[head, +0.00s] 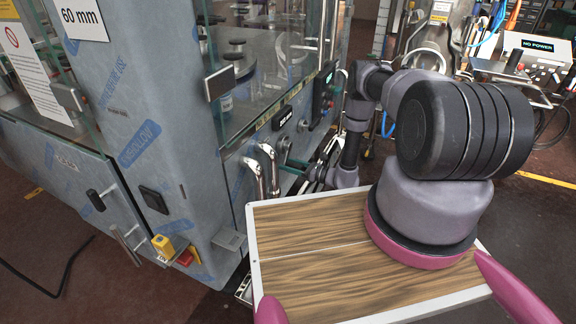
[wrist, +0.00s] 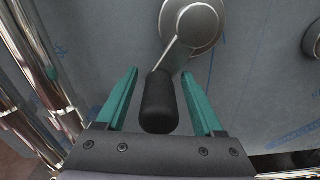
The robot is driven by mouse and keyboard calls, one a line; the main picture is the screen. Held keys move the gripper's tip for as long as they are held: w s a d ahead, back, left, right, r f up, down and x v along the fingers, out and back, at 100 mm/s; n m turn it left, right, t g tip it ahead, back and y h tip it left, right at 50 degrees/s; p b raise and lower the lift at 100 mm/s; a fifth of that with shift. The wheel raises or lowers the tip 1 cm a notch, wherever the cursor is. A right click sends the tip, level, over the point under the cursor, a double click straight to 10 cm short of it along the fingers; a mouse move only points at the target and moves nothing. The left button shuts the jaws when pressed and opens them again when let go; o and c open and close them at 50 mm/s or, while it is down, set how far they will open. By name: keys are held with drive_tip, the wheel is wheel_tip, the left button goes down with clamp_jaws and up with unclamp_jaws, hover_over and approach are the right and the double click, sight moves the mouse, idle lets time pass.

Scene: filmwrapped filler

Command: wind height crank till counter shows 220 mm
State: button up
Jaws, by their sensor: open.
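The height crank shows in the wrist view as a round metal hub (wrist: 196,24), a thin arm and a black handle (wrist: 160,103) hanging below it. My gripper (wrist: 158,74) is open, with one teal finger on each side of the handle. Gaps show between the handle and both fingers, so it is not clamped. In the head view my gripper (head: 292,164) is at the machine's front panel, partly hidden by my arm. A small dark counter display (head: 286,116) sits above the crank area; its digits are too small to read surely.
The film-wrapped machine (head: 135,130) has a "60 mm" sign (head: 82,18) on it. Bent metal pipes (head: 262,168) stand left of my gripper. Another round fitting (wrist: 314,40) is at the right edge of the wrist view. A far display (head: 542,44) reads "NO POWER".

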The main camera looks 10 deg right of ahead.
drive_tip(key=shift+w+a, duration=0.15)
drive_tip(key=shift+a, duration=0.1)
clamp_jaws()
idle(1.4)
